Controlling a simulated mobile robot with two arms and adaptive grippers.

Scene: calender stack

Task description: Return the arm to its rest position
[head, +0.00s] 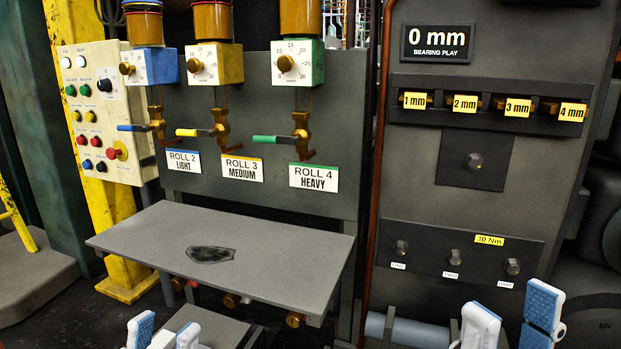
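My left gripper (164,334) shows at the bottom edge, left of centre, in front of the grey shelf. Its two blue-and-white fingertips stand apart with nothing seen between them. My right gripper (511,318) shows at the bottom right, below the panel with the 30 Nm label. Its two fingertips are spread wide and it looks empty. Both arms behind the fingers are cut off by the bottom edge, so how they are posed is hidden.
A grey shelf (290,250) with a dark patch juts out at centre left. Behind it are valves labelled ROLL 2, ROLL 3 and ROLL 4. A button panel (100,110) stands left. A grey cylinder (410,331) lies left of my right gripper. A bolt panel (460,246) is above.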

